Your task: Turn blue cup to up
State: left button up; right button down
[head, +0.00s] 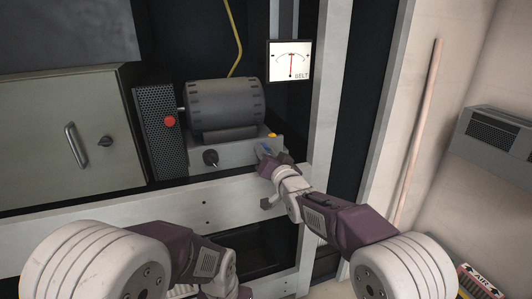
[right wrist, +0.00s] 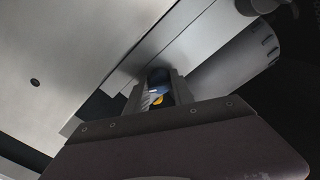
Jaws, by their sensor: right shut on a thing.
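The blue cup (head: 263,149) is a small blue piece at the right end of the grey panel under the motor, mostly hidden by my right gripper (head: 270,160). My right gripper is shut on it. In the right wrist view the blue cup (right wrist: 157,78) shows dark blue between the two fingers, with a yellow spot beside it. Which way the cup faces cannot be told. My left gripper (head: 232,292) is low at the bottom edge, away from the panel, and its fingers are largely cut off.
A belt gauge (head: 289,61) hangs above right. A white rack post (head: 327,100) stands close on the right.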

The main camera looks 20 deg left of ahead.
jog(key=n, duration=0.5)
jog(key=shift+f+n, duration=0.1)
jog(key=shift+n, duration=0.2)
jog(key=n, duration=0.6)
jog(key=n+b, duration=0.1)
jog(key=n, duration=0.5)
jog(key=shift+f+n, duration=0.1)
jog(key=shift+n, duration=0.2)
jog(key=n, duration=0.5)
jog(key=shift+n+b, duration=0.3)
jog(key=shift+b, duration=0.1)
jog(key=c, duration=1.1)
grip_release()
